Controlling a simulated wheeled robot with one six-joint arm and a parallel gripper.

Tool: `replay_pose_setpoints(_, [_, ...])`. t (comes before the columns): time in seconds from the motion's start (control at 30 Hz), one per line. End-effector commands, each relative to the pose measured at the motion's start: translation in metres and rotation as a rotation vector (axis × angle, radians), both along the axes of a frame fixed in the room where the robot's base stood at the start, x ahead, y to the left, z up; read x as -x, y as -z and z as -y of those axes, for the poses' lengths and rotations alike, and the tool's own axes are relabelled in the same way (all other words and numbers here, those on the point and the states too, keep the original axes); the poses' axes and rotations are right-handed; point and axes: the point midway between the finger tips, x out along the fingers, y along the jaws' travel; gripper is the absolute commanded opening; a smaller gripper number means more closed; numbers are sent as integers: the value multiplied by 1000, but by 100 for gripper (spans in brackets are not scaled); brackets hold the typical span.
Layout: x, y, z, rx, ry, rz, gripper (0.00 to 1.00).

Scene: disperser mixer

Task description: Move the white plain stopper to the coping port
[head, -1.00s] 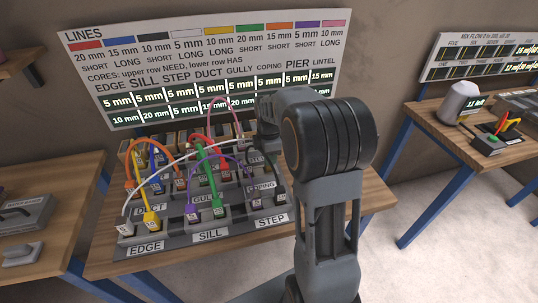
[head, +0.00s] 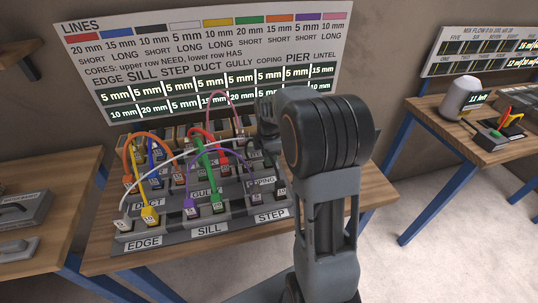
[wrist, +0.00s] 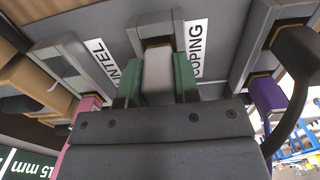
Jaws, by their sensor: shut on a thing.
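In the wrist view my gripper (wrist: 157,85) has its green finger pads closed on both sides of the white plain stopper (wrist: 158,70). The stopper's far end meets the grey port block (wrist: 150,28), which has a thin yellowish rim. The COPING label (wrist: 195,50) is just right of it and the LINTEL label (wrist: 101,62) is to the left. I cannot tell how deep the stopper sits. In the head view my arm hides most of the gripper, and the COPING label (head: 262,183) shows on the rack.
A purple plug (wrist: 268,93) stands close right of my gripper, with a dark cable beside it. A pink plug (wrist: 82,122) is close on the left. In the head view several coloured cables arch over the rack, including a white one (head: 170,155) and a green one (head: 209,175).

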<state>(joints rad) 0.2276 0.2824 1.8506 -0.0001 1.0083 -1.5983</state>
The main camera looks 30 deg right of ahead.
Motion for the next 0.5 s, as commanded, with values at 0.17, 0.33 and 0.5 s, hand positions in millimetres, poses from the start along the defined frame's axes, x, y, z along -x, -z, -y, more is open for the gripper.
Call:
replay_pose_setpoints(0.17, [0,3,0,0,0,1,32])
replay_pose_setpoints(0.33, [0,3,0,0,0,0,49])
replay_pose_setpoints(0.5, [0,3,0,0,0,0,59])
